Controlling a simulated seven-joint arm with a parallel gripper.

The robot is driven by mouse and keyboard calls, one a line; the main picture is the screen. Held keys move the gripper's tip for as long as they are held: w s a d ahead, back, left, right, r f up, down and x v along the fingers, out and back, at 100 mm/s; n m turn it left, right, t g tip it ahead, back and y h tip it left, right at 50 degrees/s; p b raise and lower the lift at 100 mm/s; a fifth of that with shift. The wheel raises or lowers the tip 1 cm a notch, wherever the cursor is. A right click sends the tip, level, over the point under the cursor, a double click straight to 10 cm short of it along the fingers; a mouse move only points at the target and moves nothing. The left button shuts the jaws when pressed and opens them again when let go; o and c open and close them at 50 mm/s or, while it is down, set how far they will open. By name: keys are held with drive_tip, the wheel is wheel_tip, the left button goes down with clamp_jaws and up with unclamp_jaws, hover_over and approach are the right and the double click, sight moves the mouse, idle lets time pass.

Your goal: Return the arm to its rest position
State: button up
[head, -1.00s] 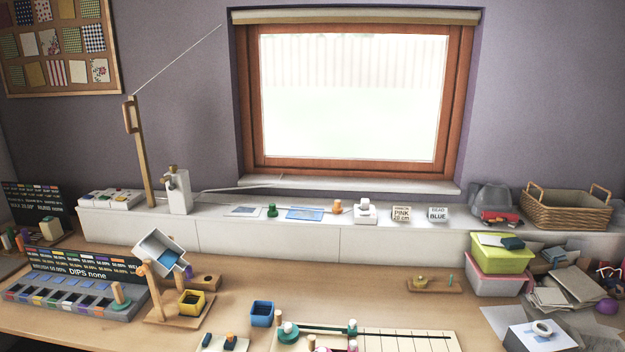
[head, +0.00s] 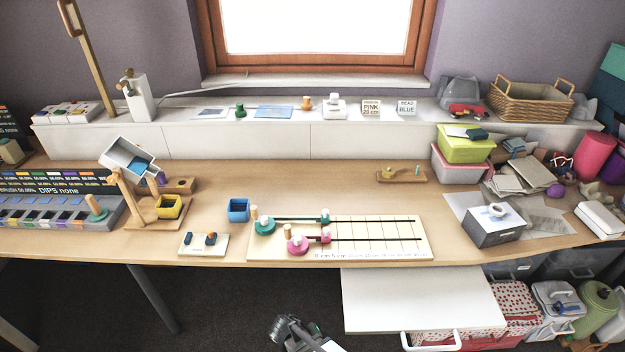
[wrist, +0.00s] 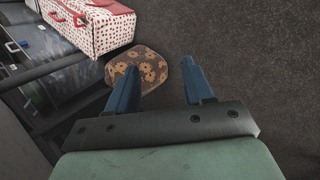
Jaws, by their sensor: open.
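My gripper (wrist: 160,72) is open and empty in the wrist view, its two blue fingers spread apart over the dark carpet (wrist: 240,60). In the head view part of my arm (head: 300,335) shows at the bottom edge, in front of the desk and below its top. My fingertips cannot be made out there. A brown flower-patterned cushion or stool top (wrist: 140,68) lies beyond and beside the left finger in the wrist view. Nothing is between the fingers that I can see as held.
The wooden desk (head: 330,192) carries a ruled board (head: 390,222), a blue cup (head: 238,210) and a grey box (head: 497,228). A white pulled-out shelf (head: 420,296) juts out to the right of my arm. A red-spotted white box (wrist: 92,25) stands on the floor.

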drive_tip(key=s+d+f+m+g+y, duration=0.1)
drive_tip(key=s+d+f+m+g, duration=0.45)
drive_tip(key=s+d, duration=0.6)
drive_tip(key=s+d+g+y, duration=0.2)
drive_tip(key=s+y, duration=0.3)
drive_tip(key=s, duration=0.3)
drive_tip(key=shift+s+d+g+y, duration=0.25)
drive_tip(key=shift+d+g+y, duration=0.1)
drive_tip(key=shift+g, duration=0.1)
idle(5.6)
